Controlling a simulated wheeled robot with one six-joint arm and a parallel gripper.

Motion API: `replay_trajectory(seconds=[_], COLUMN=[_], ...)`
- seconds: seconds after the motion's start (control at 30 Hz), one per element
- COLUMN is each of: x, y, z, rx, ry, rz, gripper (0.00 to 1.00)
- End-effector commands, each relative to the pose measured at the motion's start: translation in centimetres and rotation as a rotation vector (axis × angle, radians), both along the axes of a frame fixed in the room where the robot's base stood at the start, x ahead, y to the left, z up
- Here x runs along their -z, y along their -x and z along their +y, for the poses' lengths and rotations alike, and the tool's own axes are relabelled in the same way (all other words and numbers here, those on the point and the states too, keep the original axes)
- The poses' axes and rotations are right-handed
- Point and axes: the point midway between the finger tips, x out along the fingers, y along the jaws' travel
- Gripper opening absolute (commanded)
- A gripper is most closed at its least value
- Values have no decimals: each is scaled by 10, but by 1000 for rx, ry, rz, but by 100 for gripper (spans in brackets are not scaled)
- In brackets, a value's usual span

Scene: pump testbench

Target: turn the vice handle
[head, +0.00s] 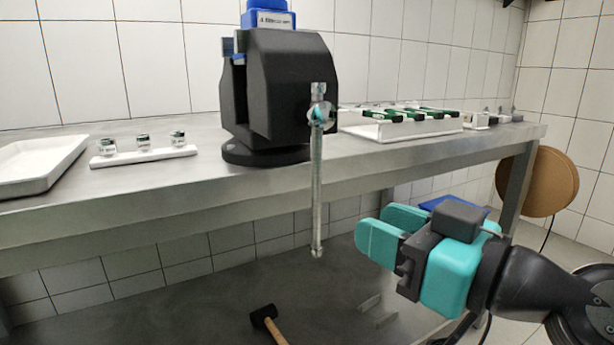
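The vice (278,95) is a black body on a round base, standing on the metal bench near its front edge, with a blue part on top. Its handle (317,190) is a thin silver bar hanging straight down from the screw at the front, past the bench edge. My gripper (380,230) is turquoise and black, to the right of the handle's lower end and apart from it. Its two fingers point left, with a gap showing between them and nothing held.
The bench (110,200) carries a white tray (40,163), a white strip with metal fittings (143,155) and a white rack with green items (405,128). A hammer (266,318) lies below. A round brown stool seat (540,182) is at right. Space around the handle's lower end is clear.

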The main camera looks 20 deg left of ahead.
Motion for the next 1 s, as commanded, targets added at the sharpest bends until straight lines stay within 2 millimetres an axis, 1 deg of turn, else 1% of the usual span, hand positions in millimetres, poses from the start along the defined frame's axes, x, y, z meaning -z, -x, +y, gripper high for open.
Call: replay_trajectory(seconds=[0.03,0.3,0.4,0.5,0.6,0.7,0.97,1.0], x=[-3,-2,-1,0,1,1,2,2], y=[-3,-30,-39,-45,-49,-52,-53,-53], z=[13,68,85,98,107,111,112,112], rx=[-8,-4,-4,-3,-3,-1,0,0], ry=[1,1,1,1,1,1,0,0], rz=[0,0,0,0,0,0,1,1], gripper=[39,39,39,39,39,39,39,36])
